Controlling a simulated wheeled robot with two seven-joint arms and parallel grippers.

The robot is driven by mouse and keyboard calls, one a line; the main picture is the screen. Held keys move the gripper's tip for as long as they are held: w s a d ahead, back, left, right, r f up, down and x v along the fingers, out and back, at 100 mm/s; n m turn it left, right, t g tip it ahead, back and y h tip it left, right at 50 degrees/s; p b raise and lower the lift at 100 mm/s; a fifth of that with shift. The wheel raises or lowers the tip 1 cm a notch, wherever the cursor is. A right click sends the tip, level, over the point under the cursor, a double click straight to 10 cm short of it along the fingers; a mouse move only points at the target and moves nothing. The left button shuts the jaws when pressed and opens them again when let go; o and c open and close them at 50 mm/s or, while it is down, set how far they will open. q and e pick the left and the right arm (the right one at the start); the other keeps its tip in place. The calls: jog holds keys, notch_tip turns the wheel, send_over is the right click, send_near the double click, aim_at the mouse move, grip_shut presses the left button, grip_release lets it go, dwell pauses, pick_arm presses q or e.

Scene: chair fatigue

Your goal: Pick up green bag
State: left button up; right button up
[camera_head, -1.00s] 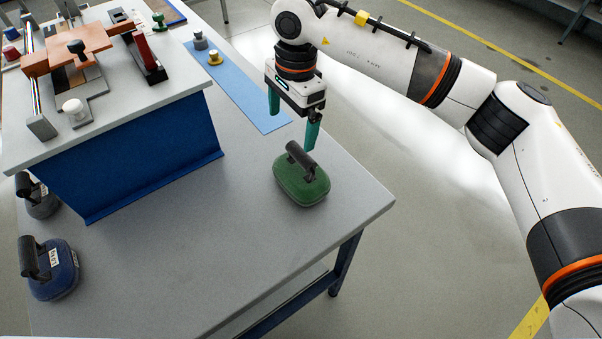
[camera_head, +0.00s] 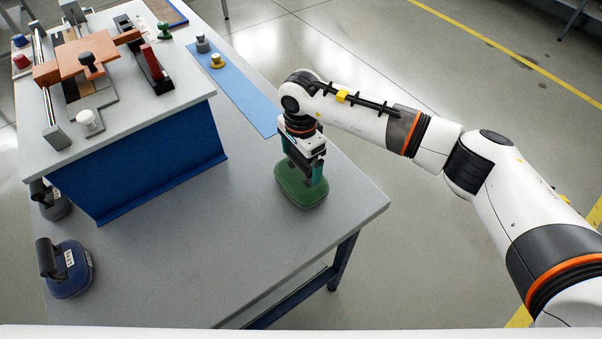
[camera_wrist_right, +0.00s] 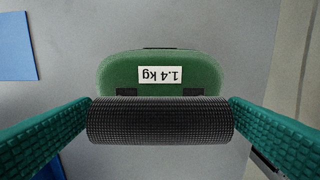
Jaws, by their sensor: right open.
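The green bag (camera_head: 302,194) stands on the grey table near its right edge, partly hidden by my right gripper (camera_head: 304,170). My right gripper is over the bag from above. In the right wrist view the green bag (camera_wrist_right: 120,72) carries a white "1.4 kg" label, and its black ribbed handle (camera_wrist_right: 160,121) lies between the teal fingers of my right gripper (camera_wrist_right: 160,125). The fingers are open, one at each end of the handle, with at most a small gap. My left gripper is not in view.
A blue bag (camera_head: 72,272) and a dark grey bag (camera_head: 55,205) stand at the table's left. A raised fixture with a blue side panel (camera_head: 160,165) stands left of centre. A blue mat (camera_head: 240,93) lies behind. The table front (camera_head: 200,270) is clear.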

jog(key=shift+f, duration=0.15)
jog(key=shift+c, duration=0.2)
grip_shut()
jog(key=shift+w+r, duration=0.15)
jog(key=shift+r, duration=0.05)
